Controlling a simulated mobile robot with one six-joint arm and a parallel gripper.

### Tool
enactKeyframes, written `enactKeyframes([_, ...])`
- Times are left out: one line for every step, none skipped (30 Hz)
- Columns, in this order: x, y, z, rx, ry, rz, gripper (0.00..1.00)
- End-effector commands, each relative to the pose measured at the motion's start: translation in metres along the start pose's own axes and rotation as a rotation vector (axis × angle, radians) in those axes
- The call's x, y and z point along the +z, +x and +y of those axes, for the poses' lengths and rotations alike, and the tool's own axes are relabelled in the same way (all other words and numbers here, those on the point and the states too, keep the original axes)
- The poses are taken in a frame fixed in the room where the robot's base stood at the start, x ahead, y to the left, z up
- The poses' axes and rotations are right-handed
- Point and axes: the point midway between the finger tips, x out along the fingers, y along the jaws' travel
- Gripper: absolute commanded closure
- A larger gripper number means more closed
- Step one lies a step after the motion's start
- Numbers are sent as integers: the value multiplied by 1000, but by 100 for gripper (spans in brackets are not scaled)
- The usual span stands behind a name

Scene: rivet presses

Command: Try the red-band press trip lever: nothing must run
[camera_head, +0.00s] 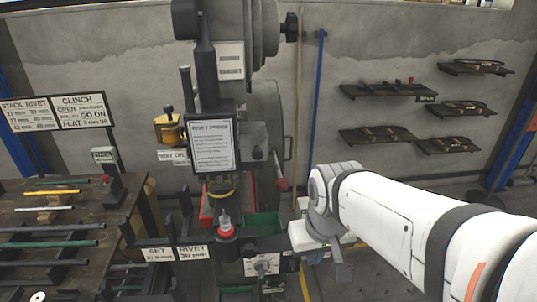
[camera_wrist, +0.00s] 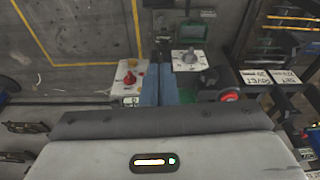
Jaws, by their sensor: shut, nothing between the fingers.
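A dark press (camera_head: 208,95) stands at the centre of the head view, with red (camera_head: 207,216) showing low on its body. A lever with a red end (camera_head: 281,183) hangs at its right side; I cannot tell for certain that it is the trip lever. My gripper (camera_head: 341,270) is right of and below that lever in the head view, apart from it. In the wrist view my gripper's fingers (camera_wrist: 159,72) are together and empty. Beyond them are a red knob (camera_wrist: 130,79) on a pale box and a plate with a dark rotary knob (camera_wrist: 190,60).
A red-ringed fitting (camera_head: 227,230) stands at the press front, above the SET and RIVET labels. A workbench (camera_head: 105,215) with rods is at the left. Wall shelves (camera_head: 388,90) are at the right. A broom handle (camera_head: 288,95) and blue pole lean on the wall.

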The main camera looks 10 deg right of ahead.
Motion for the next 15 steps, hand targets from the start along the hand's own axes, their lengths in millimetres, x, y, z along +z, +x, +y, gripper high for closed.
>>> enactKeyframes([-16,-12,-6,-11,-65,-13,100])
enactKeyframes([-27,-17,-6,-20,-106,-19,100])
enactKeyframes([-42,-24,-5,-32,-170,-27,100])
enactKeyframes([-55,-28,-4,-43,-223,-33,100])
enactKeyframes([-68,-32,-4,-56,-278,-38,100])
enactKeyframes([-86,-36,-2,-74,-355,-45,100])
enactKeyframes([-99,-39,-1,-88,-413,-48,100])
enactKeyframes([-112,-40,0,-102,-470,-50,100])
enactKeyframes([-130,-42,3,-121,-547,-51,100])
enactKeyframes([-143,-42,4,-136,-603,-50,100])
enactKeyframes([-156,-42,6,-151,-660,-48,100])
enactKeyframes([-172,-41,8,-171,-735,-44,100])
enactKeyframes([-184,-40,10,-184,-790,-40,100])
enactKeyframes([-195,-38,12,-198,-843,-35,100])
enactKeyframes([-208,-35,15,-216,-911,-28,100])
